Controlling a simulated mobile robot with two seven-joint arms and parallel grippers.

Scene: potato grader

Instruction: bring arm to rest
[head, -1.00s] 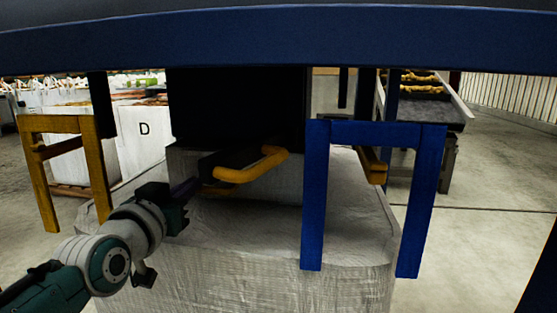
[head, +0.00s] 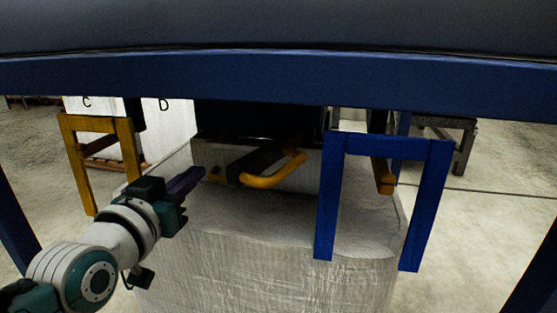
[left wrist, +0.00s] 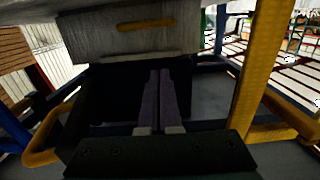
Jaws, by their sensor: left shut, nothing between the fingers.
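My left gripper (head: 186,182) comes in from the left in the head view. Its purple fingers are together with nothing between them. It points toward a yellow handle bar (head: 274,170) on a dark bracket and appears apart from it. In the left wrist view my shut fingers (left wrist: 160,100) stand upright in front of a dark recess. My right gripper is in neither view.
A blue beam (head: 280,82) crosses above. A blue frame (head: 386,146) hangs at right and a yellow frame (head: 78,165) at left. A pale wrapped block (head: 270,255) stands below. Boxes marked C and D (head: 168,125) stand behind. Open concrete floor (head: 480,215) lies at right.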

